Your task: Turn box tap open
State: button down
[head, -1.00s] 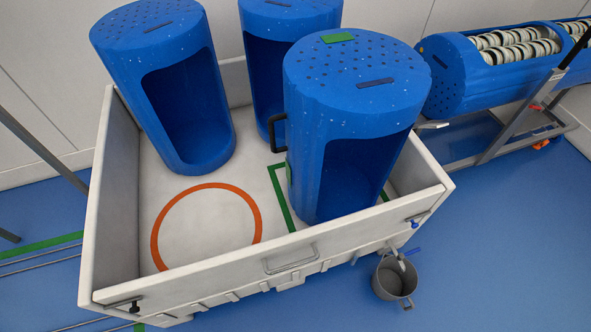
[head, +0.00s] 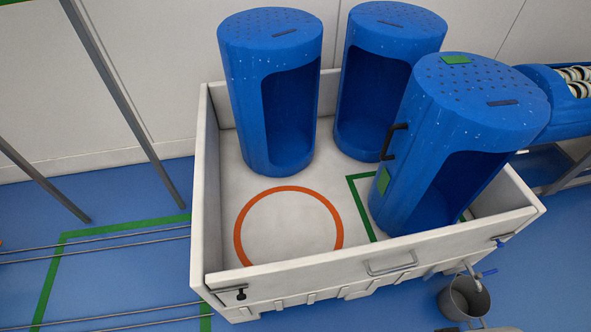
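The white box (head: 205,180) stands on the blue floor in the head view, with three blue tubs inside. At its lower right front, a small tap with a blue lever (head: 489,272) sticks out above a grey bucket (head: 464,299). The lever points out to the right. Whether the tap is open or shut is too small to tell, and no water flow can be made out.
One blue tub (head: 270,95) stands at the back left, another (head: 385,80) behind, and one with green patches (head: 440,140) at the right. An orange ring (head: 240,240) marks bare box floor. A carrier rack (head: 560,160) stands at the far right. Rails cross the floor at left.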

aim_at(478, 276)
jog(key=l+u, duration=0.1)
jog(key=l, duration=0.5)
jog(key=l+u, duration=0.1)
jog(key=l, duration=0.5)
jog(key=l+u, duration=0.1)
jog(key=l, duration=0.55)
jog(key=l+u, duration=0.15)
jog(key=l, duration=0.45)
jog(key=k+l+u, duration=0.1)
jog(key=l, duration=0.5)
jog(key=l+u, duration=0.1)
jog(key=l, duration=0.5)
jog(key=k+l+u, duration=0.1)
jog(key=l, duration=0.45)
jog(key=k+l+u, duration=0.1)
jog(key=l, duration=0.5)
jog(key=k, duration=0.1)
